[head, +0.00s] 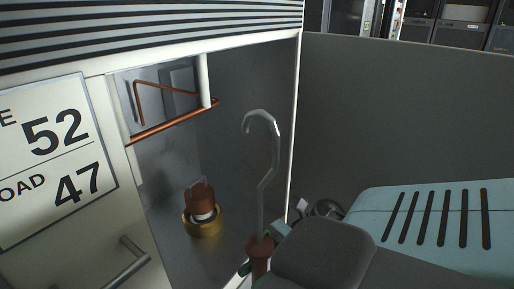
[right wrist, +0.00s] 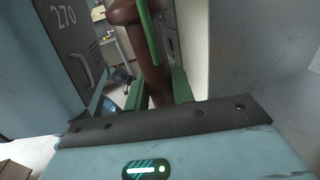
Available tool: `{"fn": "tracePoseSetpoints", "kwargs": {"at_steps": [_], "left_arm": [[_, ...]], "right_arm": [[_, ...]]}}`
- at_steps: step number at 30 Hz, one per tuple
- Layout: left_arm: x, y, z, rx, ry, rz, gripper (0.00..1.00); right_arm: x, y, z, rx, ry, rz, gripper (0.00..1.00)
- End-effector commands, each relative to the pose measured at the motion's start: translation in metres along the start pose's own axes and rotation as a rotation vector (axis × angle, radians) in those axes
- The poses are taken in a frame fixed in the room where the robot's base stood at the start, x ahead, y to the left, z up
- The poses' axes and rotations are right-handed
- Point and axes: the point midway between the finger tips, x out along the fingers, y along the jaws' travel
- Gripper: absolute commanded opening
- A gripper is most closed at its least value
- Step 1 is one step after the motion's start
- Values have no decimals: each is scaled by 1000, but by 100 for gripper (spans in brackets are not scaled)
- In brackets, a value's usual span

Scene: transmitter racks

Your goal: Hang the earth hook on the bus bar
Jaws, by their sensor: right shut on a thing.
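The earth hook (head: 266,175) is a grey metal rod with a curved crook at its top and a brown handle (head: 261,253) below. It stands roughly upright, the crook opening to the left. My right gripper (head: 262,249) is shut on the brown handle. In the right wrist view the handle (right wrist: 153,70) sits between the green fingers (right wrist: 156,94), with a green strip beside it. The copper bus bar (head: 174,124) runs inside the open cabinet bay, left of the crook. In the picture they are apart. My left gripper is not in view.
A white post (head: 204,82) hangs down by the bus bar. A brown and brass fitting (head: 203,212) stands on the bay floor. The bay's right edge (head: 294,130) is beside the hook. A white panel marked 52 and 47 (head: 55,150) is at left.

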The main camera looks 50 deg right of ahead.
Motion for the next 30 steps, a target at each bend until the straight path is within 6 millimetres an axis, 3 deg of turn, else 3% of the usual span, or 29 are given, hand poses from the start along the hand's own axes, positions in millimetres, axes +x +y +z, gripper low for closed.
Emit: {"fn": "tracePoseSetpoints", "kwargs": {"at_steps": [30], "left_arm": [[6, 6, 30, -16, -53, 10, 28]], "right_arm": [[14, -52, -1, 0, -1, 0, 0]]}}
